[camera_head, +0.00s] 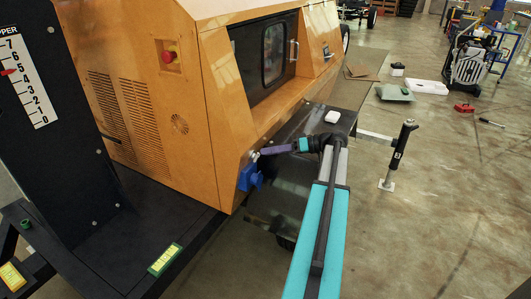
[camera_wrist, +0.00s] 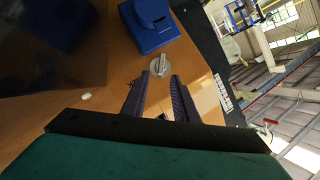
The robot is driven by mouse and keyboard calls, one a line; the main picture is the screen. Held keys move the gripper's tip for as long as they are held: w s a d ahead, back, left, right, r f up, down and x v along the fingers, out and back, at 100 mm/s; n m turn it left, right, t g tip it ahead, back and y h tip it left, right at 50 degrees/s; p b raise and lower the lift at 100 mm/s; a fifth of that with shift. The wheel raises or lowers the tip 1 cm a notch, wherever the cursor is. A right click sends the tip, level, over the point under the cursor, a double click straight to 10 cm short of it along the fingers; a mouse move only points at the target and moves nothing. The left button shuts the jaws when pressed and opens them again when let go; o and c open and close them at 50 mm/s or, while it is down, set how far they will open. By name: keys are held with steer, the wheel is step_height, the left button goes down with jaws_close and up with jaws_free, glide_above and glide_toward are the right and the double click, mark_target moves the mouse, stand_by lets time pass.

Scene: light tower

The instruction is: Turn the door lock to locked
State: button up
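The door lock, a small silver turn knob (camera_wrist: 159,66), sits on the orange panel of the generator housing in the wrist view. Its grip bar points roughly toward my gripper. My gripper (camera_wrist: 160,77) is open, with its two dark ribbed fingertips just short of the knob and one to each side of it. No contact shows. In the head view my gripper (camera_head: 259,154) reaches the lower corner of the orange housing (camera_head: 215,120), and the knob there is too small to make out clearly. No lock markings are readable.
A blue socket (camera_wrist: 152,28) is mounted close to the knob; it also shows in the head view (camera_head: 250,178) below my gripper. A dark fender with a white object (camera_head: 332,116) lies beside my arm. A support leg (camera_head: 399,155) stands to the right.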

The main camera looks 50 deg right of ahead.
mark_target(255, 157)
steer(key=v, duration=1.1)
steer(key=shift+s, duration=0.2)
steer(key=shift+d+r, duration=0.1)
steer(key=shift+d, duration=0.05)
steer(key=s+a+f+m+t+h+b, duration=0.1)
steer(key=a+f+m+t+h+b, duration=0.1)
steer(key=a+f+t+b, duration=0.2)
steer(key=s+a+f+m+t+h+b, duration=0.1)
steer(key=a+f+m+t+h+b, duration=0.2)
steer(key=b, duration=0.7)
step_height(255, 157, down, 4)
steer(key=shift+s+a+r+t+b, duration=0.1)
steer(key=shift+s+a+t+b, duration=0.25)
steer(key=shift+t, duration=0.75)
steer(key=shift+w, duration=0.1)
steer(key=shift+b+x, duration=1.3)
steer(key=shift+x, duration=5.55)
